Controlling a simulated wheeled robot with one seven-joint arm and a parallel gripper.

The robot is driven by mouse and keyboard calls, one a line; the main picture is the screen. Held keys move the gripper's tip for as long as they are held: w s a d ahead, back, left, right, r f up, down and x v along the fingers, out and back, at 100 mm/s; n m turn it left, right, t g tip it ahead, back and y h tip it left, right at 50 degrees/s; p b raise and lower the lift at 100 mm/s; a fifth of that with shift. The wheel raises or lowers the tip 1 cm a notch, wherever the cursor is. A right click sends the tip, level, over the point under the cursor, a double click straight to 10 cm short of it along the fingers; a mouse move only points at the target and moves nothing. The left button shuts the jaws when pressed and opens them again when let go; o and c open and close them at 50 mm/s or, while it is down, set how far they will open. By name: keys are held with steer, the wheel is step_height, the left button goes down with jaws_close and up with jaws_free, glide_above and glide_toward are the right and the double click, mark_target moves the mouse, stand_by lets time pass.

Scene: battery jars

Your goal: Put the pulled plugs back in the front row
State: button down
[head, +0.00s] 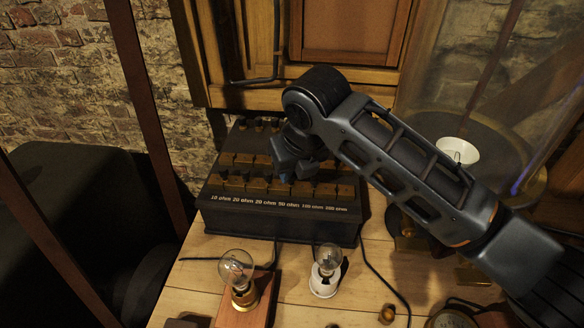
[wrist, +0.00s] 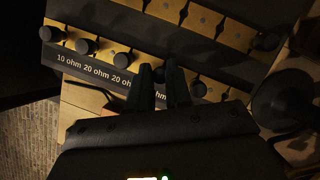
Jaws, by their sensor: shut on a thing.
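A black resistance box (head: 280,228) stands on the table, with two rows of brass blocks and a front row labelled from 10 ohm to 200 ohm. My gripper (head: 292,176) is over the front row near the 50 ohm label. In the wrist view its fingers (wrist: 162,86) are closed around a dark plug (wrist: 159,74). The fingers mostly hide it, so I cannot tell whether it is seated.
Two bulbs stand in front of the box: one on a wooden block (head: 238,270), one on a white base (head: 327,268). Small brass pieces (head: 387,314) lie at the table's front. Dark wires run along the table.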

steer(key=shift+f, duration=0.2)
stand_by(0.6)
steer(key=c, duration=1)
jaws_free()
steer(key=shift+o, duration=0.2)
steer(key=v, duration=0.7)
steer(key=shift+s+r+b, duration=0.25)
steer(key=shift+r+b, duration=0.05)
steer(key=shift+b, duration=0.15)
